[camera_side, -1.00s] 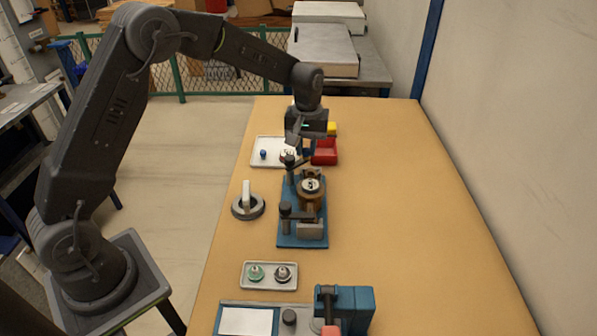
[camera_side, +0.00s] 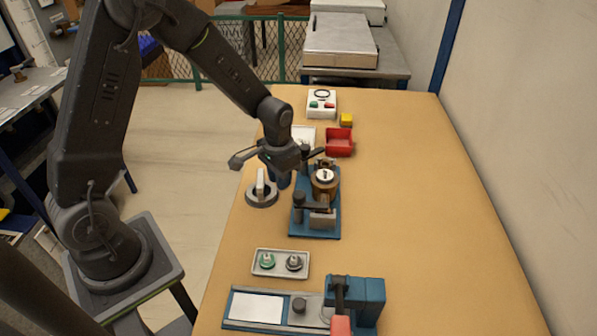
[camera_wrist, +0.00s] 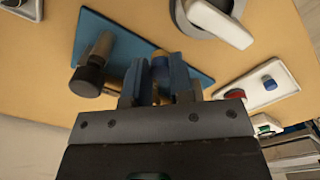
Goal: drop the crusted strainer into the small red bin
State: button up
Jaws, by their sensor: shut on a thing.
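My gripper (camera_side: 283,178) hangs above the table, between the round grey base with an upright handle (camera_side: 261,192) and the blue fixture plate (camera_side: 318,230). The small red bin (camera_side: 339,146) stands behind the fixture, to the right of my gripper. I see no other thing that is clearly a crusted strainer.
A grey tray (camera_side: 288,275) at the front holds a green and a grey part. A white tray (camera_side: 308,132), partly hidden by my arm, holds a blue part (camera_wrist: 268,82). A yellow block (camera_side: 346,119) and button box (camera_side: 321,104) stand behind the bin. The table's right side is clear.

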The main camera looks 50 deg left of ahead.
notch_tip(320, 180, up, 16)
jog(key=f, duration=0.1)
jog(key=w+a, duration=1.7)
jog(key=shift+w+d+f, duration=1.15)
jog(key=shift+d+f, duration=0.4)
jog(key=shift+f, duration=1.1)
jog(key=shift+w+d+f, duration=1.1)
jog(key=shift+d+f, duration=0.4)
jog(key=shift+f, duration=1.2)
jog(key=shift+w+d+f, duration=1.15)
jog(key=shift+d+f, duration=0.4)
jog(key=shift+f, duration=1.1)
jog(key=shift+f, duration=0.3)
jog(key=shift+f, duration=0.35)
